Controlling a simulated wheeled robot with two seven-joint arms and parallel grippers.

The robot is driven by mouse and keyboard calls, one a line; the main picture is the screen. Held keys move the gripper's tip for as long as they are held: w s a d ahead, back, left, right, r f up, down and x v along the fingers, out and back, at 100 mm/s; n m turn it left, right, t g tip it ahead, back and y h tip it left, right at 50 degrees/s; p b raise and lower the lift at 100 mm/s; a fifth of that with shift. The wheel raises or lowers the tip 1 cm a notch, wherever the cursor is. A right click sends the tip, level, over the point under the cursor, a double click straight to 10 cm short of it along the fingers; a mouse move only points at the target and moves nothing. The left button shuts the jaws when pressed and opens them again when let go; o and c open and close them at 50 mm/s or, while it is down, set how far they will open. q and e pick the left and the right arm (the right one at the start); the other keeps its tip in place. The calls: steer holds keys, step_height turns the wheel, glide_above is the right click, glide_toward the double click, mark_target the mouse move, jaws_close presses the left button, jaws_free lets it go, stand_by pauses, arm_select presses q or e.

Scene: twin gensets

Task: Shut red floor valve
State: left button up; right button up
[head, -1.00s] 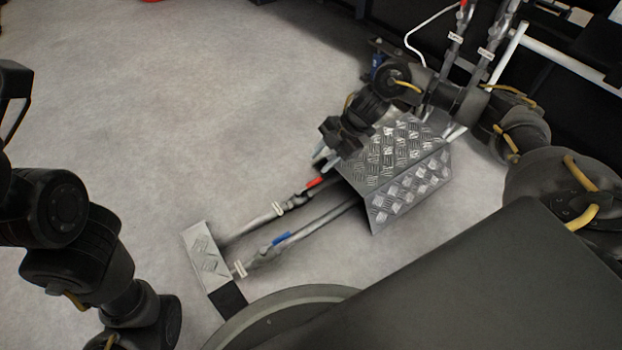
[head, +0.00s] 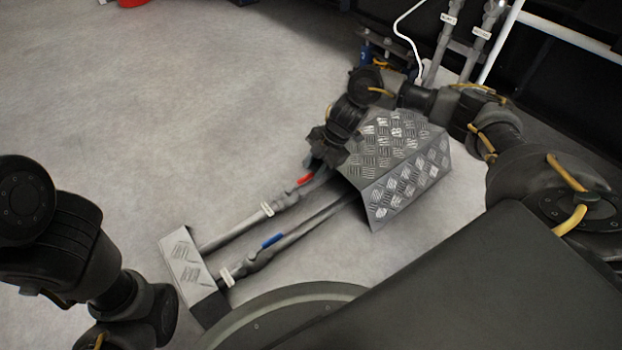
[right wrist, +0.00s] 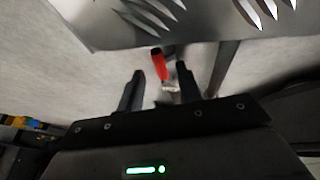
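The red valve handle (head: 305,179) sits on the farther of two grey floor pipes, just left of the checker-plate cover, and lies roughly along its pipe. In the right wrist view the red handle (right wrist: 159,65) shows just beyond and between the fingertips. My right gripper (head: 312,162) is low beside the cover, close to the red handle; its two fingers (right wrist: 157,78) are apart with nothing visibly held. Whether a finger touches the handle I cannot tell. My left arm is at the left edge; its gripper is not in view.
A blue valve handle (head: 272,241) lies along the nearer pipe. The checker-plate cover (head: 410,185) bridges both pipes close to my right gripper. A smaller plate cover (head: 187,265) stands at their left end. Open floor (head: 180,110) lies to the left and beyond.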

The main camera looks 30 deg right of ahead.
steer(key=shift+b+x, duration=0.45)
steer(key=shift+x, duration=0.7)
jaws_close()
